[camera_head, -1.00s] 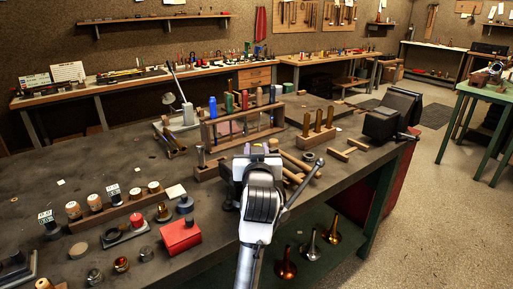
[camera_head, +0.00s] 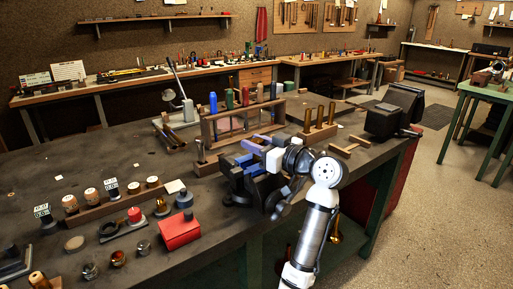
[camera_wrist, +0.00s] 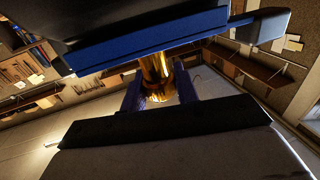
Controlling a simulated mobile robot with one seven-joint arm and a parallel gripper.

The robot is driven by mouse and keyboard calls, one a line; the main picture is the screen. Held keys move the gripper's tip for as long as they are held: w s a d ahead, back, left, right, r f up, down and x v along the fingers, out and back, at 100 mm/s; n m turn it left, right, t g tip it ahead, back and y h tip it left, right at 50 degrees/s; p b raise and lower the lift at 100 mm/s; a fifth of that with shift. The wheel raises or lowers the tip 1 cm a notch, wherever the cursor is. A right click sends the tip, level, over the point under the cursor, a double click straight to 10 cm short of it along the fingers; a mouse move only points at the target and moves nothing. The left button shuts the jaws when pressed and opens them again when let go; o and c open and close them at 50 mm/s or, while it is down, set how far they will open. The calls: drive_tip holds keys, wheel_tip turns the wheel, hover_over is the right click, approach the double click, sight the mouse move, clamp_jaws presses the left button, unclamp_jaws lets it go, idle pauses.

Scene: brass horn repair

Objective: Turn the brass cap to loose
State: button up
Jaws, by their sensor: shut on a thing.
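The brass cap (camera_wrist: 160,92) shows in the wrist view as a shiny gold cylinder below a dark block with a blue face (camera_wrist: 150,42). My gripper (camera_wrist: 160,93) is shut on it, with one blue finger on each side. In the head view my gripper (camera_head: 257,146) is at the dark bench vise with blue jaws (camera_head: 238,178), reaching in from the right. The cap is hidden there by the gripper and vise. I cannot tell how far it is turned.
A red box (camera_head: 180,231) stands left of the vise on the dark bench. A wooden rack with coloured bottles (camera_head: 205,132) stands behind it. A block with brass tubes (camera_head: 318,135) is behind right. A black machine (camera_head: 385,118) stands at the bench's right end.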

drive_tip(key=shift+n+g+y, duration=0.5)
drive_tip(key=shift+g, duration=0.1)
drive_tip(key=o, duration=1)
drive_tip(key=b+v, duration=0.4)
drive_tip(key=v, duration=0.9)
drive_tip(key=shift+s+d, duration=0.25)
drive_tip(key=shift+d, duration=0.1)
